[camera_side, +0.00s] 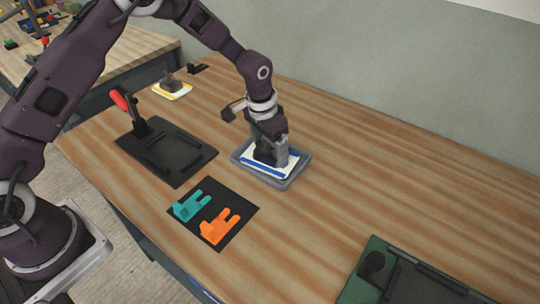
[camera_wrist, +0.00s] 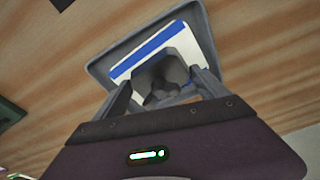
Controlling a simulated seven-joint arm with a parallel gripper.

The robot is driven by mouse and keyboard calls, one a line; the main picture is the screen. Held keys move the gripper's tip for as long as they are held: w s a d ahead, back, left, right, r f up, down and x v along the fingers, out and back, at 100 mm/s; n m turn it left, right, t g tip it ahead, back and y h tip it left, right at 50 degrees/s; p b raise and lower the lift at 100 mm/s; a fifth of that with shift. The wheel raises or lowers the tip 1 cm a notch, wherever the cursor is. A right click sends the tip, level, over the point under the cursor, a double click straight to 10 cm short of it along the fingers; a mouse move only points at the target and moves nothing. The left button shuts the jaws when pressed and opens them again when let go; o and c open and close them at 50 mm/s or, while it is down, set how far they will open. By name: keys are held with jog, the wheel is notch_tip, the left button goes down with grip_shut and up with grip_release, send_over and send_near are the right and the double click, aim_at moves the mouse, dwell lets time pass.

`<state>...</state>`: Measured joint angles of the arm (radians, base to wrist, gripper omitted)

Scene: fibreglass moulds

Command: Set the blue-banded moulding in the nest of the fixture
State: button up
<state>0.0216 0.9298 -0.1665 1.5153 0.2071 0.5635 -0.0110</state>
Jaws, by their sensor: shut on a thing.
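The blue-banded moulding (camera_side: 288,168) is a white plate with blue bands and a dark grey raised block in its middle. It sits in a shallow grey tray (camera_side: 300,180) at the middle of the table; the wrist view also shows its white and blue face (camera_wrist: 145,50). My gripper (camera_side: 269,152) is above the tray, pointing down, with its fingers (camera_wrist: 168,92) shut on the moulding's raised block. The fixture (camera_side: 199,150) is a black plate with a recessed, framed nest and a red-handled clamp (camera_side: 125,103), left of the tray. Its nest looks empty.
A yellow-banded moulding (camera_side: 172,89) lies at the back left. A black mat with a teal piece (camera_side: 190,205) and an orange piece (camera_side: 219,227) lies in front. A green fixture (camera_side: 395,280) is at the lower right. Bare wood lies between tray and black fixture.

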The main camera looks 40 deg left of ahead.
jog(key=r, duration=0.9)
jog(key=shift+s+a+r, duration=0.2)
jog(key=shift+a+r, duration=0.15)
jog(key=shift+r, duration=0.05)
jog(key=s+a+f+n, duration=0.1)
jog(key=s+a+n, duration=0.2)
jog(key=s+a, duration=0.85)
jog(key=w+d+m, duration=0.1)
jog(key=w+d, duration=0.3)
jog(key=w+d+r+m, duration=0.1)
jog(key=w+d, duration=0.3)
jog(key=w+d+m, duration=0.1)
jog(key=w+d, duration=0.3)
jog(key=shift+d+r, duration=0.15)
notch_tip(320, 180, down, 10)
jog(key=shift+r, duration=0.2)
jog(key=shift+f, duration=0.25)
